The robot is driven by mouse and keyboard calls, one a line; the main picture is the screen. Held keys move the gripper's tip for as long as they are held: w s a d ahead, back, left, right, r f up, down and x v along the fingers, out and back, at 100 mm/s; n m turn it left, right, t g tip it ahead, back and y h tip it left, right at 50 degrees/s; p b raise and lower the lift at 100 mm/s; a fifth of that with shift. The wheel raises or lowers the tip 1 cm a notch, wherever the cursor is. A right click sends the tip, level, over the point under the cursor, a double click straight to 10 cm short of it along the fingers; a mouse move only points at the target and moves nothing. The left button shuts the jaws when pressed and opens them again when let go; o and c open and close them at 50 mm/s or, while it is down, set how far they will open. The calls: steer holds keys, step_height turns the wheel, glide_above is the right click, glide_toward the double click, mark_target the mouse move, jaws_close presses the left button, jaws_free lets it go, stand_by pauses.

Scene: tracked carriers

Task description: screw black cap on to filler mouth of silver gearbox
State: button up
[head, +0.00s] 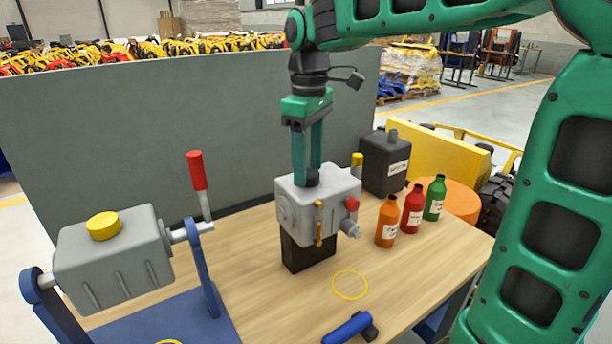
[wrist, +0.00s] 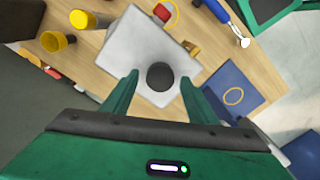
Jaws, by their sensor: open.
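The silver gearbox (head: 325,212) stands on a dark block (head: 305,253) on the wooden table; it also shows in the wrist view (wrist: 135,48). The black cap (wrist: 160,76) sits on top of the gearbox, and its edge shows in the head view (head: 313,178). The filler mouth is not visible; I cannot tell whether the cap hides it. My gripper (head: 308,180) points straight down over the gearbox with its fingers on either side of the cap. In the wrist view the fingers (wrist: 156,84) are apart, with gaps to the cap.
A larger grey gearbox (head: 110,262) with a yellow cap hangs in a blue stand at left. A dark canister (head: 384,165) and orange, red (head: 412,208) and green bottles stand right of the silver gearbox. A blue-handled tool (head: 348,329) lies in front, beside a yellow ring mark (head: 350,297).

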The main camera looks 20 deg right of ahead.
steer(key=n, duration=1.1)
steer(key=shift+n, duration=0.3)
steer(key=c, duration=0.9)
steer(key=m, duration=0.4)
steer(key=shift+m, duration=0.4)
steer(key=m, duration=0.4)
steer(key=shift+m, duration=0.4)
steer(key=shift+m, duration=0.3)
